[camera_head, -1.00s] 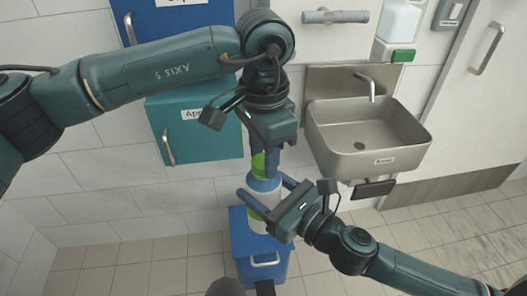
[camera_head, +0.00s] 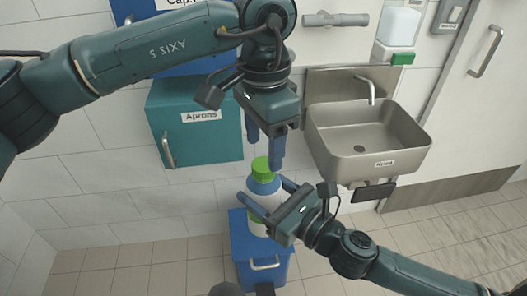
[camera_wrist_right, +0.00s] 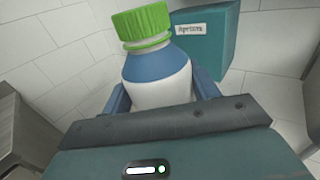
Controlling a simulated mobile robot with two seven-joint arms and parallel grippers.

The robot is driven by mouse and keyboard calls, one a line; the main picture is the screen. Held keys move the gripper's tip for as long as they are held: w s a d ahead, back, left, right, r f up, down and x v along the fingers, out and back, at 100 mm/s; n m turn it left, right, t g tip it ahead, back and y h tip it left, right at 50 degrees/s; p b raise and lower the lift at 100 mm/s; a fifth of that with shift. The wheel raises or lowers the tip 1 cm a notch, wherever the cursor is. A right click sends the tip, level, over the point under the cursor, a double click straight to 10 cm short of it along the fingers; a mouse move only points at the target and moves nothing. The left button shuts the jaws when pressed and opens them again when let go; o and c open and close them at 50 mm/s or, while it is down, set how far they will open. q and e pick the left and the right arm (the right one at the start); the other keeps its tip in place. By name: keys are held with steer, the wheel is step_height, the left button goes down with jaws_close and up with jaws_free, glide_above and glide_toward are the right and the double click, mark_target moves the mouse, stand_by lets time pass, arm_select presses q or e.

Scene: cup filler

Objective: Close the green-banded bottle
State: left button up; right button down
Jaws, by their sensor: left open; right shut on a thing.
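The green-banded bottle (camera_head: 262,186) is white with a blue shoulder and a light green band at its neck; it also shows in the right wrist view (camera_wrist_right: 160,80). A green cap (camera_head: 261,165) sits on its mouth, right against the neck band in the right wrist view (camera_wrist_right: 143,22). My right gripper (camera_head: 264,188) is shut on the bottle's body, one finger on each side. My left gripper (camera_head: 265,150) is open and empty just above the cap, its fingers pointing down.
A blue box (camera_head: 262,262) with a handle stands on the floor below the bottle. A teal Aprons cabinet (camera_head: 195,135) and a blue Caps cabinet (camera_head: 180,55) hang on the wall behind. A steel sink (camera_head: 365,135) is at the right. The floor at the right is clear.

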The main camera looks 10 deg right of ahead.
arm_select(q)
steer(key=shift+r, duration=0.55)
steer(key=shift+c, duration=0.2)
